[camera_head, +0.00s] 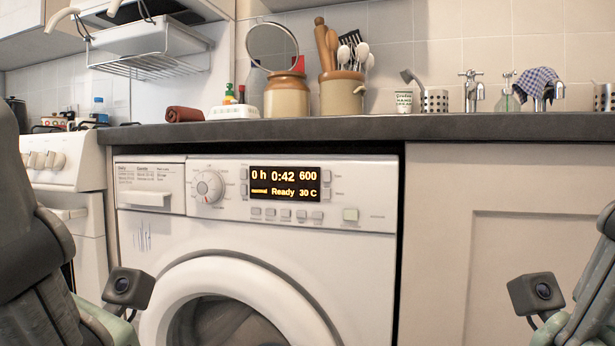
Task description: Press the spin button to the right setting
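The white washing machine (353,270) stands under the counter with its round door (200,285) shut. Its dark display (284,184) reads "0 h 0:42 600" on top and "normal Ready 30 C" below. Small buttons flank the display; the upper right one (326,175) sits beside the "600". Its printed label is too small to read. A row of small buttons (286,213) lies below, with a larger pale button (350,215) to the right. My two arms show at the lower left and lower right, apart from the machine; their gripper fingers are out of frame.
A round dial (208,187) and a detergent drawer (150,187) are left of the display. The dark counter edge (450,127) overhangs the panel. A cabinet door (530,245) is to the right and a cooker (60,165) to the left. The space before the panel is clear.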

